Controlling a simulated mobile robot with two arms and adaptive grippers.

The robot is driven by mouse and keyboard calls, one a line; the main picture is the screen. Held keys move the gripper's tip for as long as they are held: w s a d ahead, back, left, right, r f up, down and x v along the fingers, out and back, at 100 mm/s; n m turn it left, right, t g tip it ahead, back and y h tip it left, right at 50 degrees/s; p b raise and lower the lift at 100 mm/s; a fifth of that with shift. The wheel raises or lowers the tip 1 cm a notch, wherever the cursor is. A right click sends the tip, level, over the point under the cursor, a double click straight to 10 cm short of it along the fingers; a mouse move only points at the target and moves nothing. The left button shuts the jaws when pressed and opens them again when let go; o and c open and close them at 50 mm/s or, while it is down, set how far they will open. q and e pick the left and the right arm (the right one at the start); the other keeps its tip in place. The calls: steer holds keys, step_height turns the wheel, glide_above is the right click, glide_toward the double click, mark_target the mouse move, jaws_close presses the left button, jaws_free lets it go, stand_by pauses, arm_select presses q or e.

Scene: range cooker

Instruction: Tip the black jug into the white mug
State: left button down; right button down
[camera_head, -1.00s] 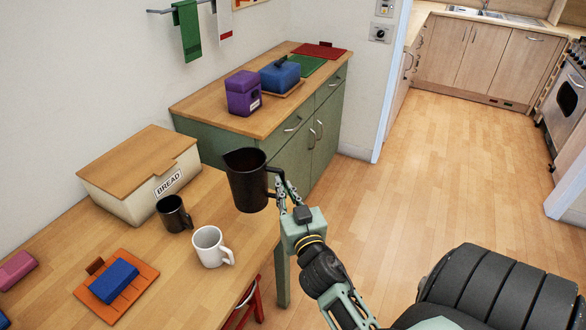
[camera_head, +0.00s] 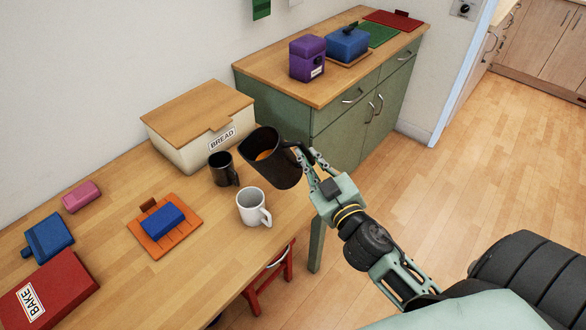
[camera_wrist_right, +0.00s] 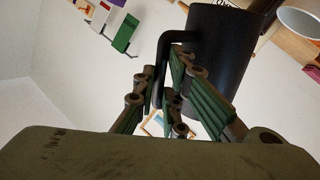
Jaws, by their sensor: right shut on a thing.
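The black jug (camera_head: 281,170) is tilted toward the left, with orange contents showing in its mouth. My right gripper (camera_head: 304,160) is shut on the jug's handle and holds it above the table's right end. In the right wrist view the jug (camera_wrist_right: 218,55) fills the upper right, and my right gripper's fingers (camera_wrist_right: 175,95) are at its handle. The white mug (camera_head: 251,207) stands upright on the table, below and left of the jug. Its rim also shows in the right wrist view (camera_wrist_right: 300,22). My left gripper is not in view.
A black mug (camera_head: 222,170) stands close left of the jug, before the bread box (camera_head: 190,135). An orange board with a blue block (camera_head: 163,218), a pink block (camera_head: 81,196) and a red BAKE book (camera_head: 50,290) lie left. The table's front is clear.

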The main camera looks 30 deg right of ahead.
steer(key=shift+a+r, duration=0.1)
steer(key=shift+r, duration=0.15)
stand_by(0.3)
steer(key=shift+r+n+p, duration=0.4)
steer(key=shift+n+p, duration=0.1)
steer(key=shift+p, duration=0.15)
stand_by(0.7)
steer(key=shift+r, duration=0.1)
steer(key=shift+r+n+p, duration=0.15)
steer(key=shift+n+p, duration=0.15)
steer(key=shift+p, duration=0.05)
steer(key=shift+r+n+p, duration=0.25)
steer(key=shift+n+p, duration=0.05)
stand_by(0.8)
